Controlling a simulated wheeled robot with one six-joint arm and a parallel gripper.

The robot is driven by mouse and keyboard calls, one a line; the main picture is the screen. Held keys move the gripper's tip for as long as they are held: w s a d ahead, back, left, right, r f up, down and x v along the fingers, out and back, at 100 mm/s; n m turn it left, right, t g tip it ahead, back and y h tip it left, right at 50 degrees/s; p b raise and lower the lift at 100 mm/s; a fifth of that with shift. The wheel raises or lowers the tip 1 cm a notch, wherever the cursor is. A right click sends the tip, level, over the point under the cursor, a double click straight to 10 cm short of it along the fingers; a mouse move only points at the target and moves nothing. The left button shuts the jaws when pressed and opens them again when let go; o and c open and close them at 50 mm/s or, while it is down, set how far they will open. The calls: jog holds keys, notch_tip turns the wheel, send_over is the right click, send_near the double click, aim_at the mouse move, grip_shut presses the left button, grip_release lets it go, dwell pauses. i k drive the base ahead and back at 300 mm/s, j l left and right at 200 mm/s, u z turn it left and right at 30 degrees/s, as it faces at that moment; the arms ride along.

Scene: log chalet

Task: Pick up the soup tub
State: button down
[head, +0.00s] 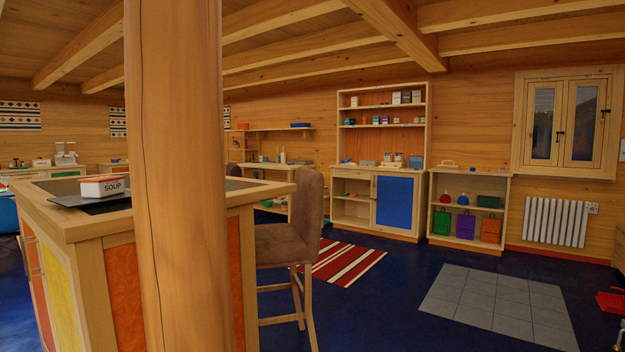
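The soup tub (104,187) is a small white and red container with the word SOUP on its side. It stands near the left end of the counter in the head view, on or beside a dark flat mat or tray (68,201). A thick wooden post stands just to its right. My gripper is not in view.
The wooden post (177,180) hides the middle of the counter (84,225). A brown high chair (290,243) stands at the counter's right end. Blue floor (400,320) is open to the right, with a striped rug (345,262) and grey tiles (497,302).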

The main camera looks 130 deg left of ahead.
aim_at(99, 186)
jog(key=u, duration=5.25)
